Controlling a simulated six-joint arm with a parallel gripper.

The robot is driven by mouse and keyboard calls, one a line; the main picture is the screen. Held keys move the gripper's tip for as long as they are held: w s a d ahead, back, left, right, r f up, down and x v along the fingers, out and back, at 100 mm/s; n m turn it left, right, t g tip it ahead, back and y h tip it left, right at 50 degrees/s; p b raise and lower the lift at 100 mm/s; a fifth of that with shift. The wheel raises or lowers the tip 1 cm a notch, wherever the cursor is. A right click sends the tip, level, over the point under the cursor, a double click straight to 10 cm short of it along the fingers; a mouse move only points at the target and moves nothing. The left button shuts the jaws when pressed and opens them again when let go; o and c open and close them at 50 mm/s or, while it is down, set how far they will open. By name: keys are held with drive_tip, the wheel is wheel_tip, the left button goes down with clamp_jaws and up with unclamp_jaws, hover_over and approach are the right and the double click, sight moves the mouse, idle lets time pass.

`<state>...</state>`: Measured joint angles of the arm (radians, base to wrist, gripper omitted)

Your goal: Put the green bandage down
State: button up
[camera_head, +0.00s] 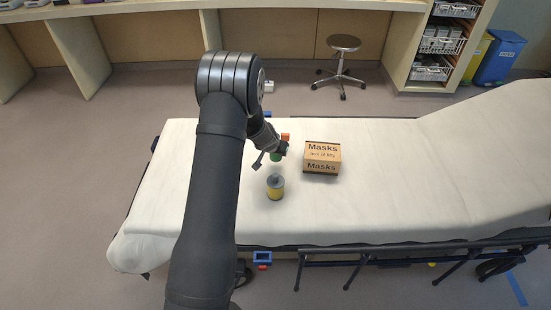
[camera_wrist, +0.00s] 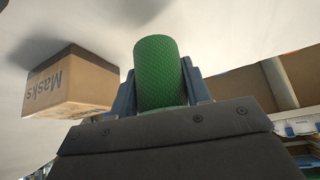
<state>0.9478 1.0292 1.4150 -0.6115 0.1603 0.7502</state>
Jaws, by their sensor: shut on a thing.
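The green bandage (camera_wrist: 160,72) is a textured roll held between the two fingers of my gripper (camera_wrist: 160,95) in the wrist view. In the head view only a bit of the green bandage (camera_head: 276,157) shows, with my gripper (camera_head: 272,155) around it. My gripper is shut on it over the stretcher's white sheet (camera_head: 400,190). Whether the roll touches the sheet I cannot tell.
A cardboard Masks box (camera_head: 322,158) stands just right of my gripper. A yellow bottle with a grey top (camera_head: 275,188) stands in front of it. A small orange-red thing (camera_head: 285,138) shows behind the gripper. The sheet right of the box is clear.

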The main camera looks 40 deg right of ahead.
sight(275, 158)
drive_tip(key=shift+f, duration=2)
drive_tip(key=shift+f, duration=0.2)
drive_tip(key=o, duration=1)
drive_tip(key=shift+r, duration=0.15)
drive_tip(key=v, duration=1.2)
